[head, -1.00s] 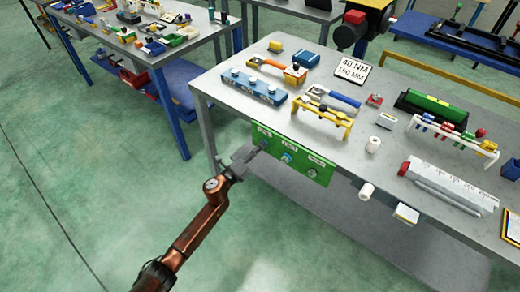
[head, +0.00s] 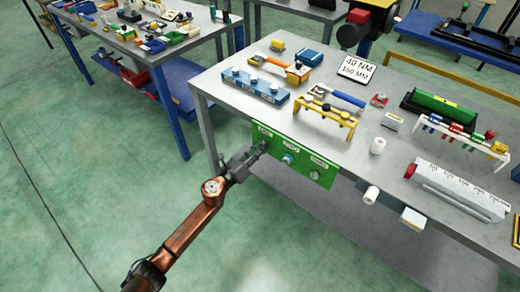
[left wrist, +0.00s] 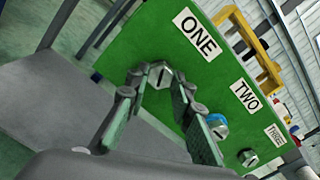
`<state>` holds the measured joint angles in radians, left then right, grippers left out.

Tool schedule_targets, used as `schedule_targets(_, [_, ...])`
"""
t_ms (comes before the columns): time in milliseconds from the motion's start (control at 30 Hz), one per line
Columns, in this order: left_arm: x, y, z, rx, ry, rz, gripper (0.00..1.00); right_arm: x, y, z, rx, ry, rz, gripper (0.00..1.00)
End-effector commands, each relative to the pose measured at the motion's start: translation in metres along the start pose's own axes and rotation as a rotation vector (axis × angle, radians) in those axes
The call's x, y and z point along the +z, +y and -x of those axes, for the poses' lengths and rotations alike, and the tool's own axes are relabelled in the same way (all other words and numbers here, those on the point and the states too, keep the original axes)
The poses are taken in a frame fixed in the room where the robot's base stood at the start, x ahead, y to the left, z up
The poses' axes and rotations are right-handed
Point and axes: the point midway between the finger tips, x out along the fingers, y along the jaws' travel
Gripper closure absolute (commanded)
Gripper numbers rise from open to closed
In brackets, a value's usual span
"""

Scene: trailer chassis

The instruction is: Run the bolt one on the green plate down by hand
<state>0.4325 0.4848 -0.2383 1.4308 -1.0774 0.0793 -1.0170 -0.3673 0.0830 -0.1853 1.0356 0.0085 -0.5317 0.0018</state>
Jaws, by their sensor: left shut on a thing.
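The green plate (head: 302,167) hangs upright on the front edge of the grey table, with labels ONE, TWO and THREE. In the left wrist view the plate (left wrist: 165,35) fills the middle. Bolt one (left wrist: 159,75), a grey head below the label ONE, sits between the fingertips of my left gripper (left wrist: 160,82), which is shut on it. In the head view my left gripper (head: 257,153) reaches the plate's left end and hides most of the bolt. Bolt two (left wrist: 217,126) has a blue ring. Bolt three (left wrist: 248,157) is dark grey. My right gripper is out of view.
The grey table (head: 225,115) carries a blue block (head: 255,86) with several bolts, a yellow rack (head: 325,118) and a white 40 NM sign (head: 360,69). White parts (head: 370,195) stick out from the table's front edge right of the plate. Floor in front is clear.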

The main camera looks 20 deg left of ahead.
Motion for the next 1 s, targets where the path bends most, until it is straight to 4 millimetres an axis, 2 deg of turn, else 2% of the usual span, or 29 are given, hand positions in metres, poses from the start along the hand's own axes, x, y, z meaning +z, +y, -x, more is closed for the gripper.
schedule_targets(33, [-0.005,0.003,0.002,0.004,0.007,-0.001,1.00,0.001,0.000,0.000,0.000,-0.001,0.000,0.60])
schedule_targets(300, [-0.004,0.003,0.001,0.004,0.006,-0.001,1.00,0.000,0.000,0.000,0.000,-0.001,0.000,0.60])
schedule_targets(333, [-0.004,0.003,0.001,0.004,0.006,-0.001,0.78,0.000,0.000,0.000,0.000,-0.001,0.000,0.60])
schedule_targets(600, [-0.002,0.000,0.000,0.000,0.003,0.000,0.61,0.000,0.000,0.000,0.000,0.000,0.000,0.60])
schedule_targets(867, [-0.001,0.000,0.000,-0.001,0.002,-0.001,0.61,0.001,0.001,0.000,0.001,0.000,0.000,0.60])
schedule_targets(1000, [-0.001,0.001,0.012,0.001,0.002,-0.002,0.61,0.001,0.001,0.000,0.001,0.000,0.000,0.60])
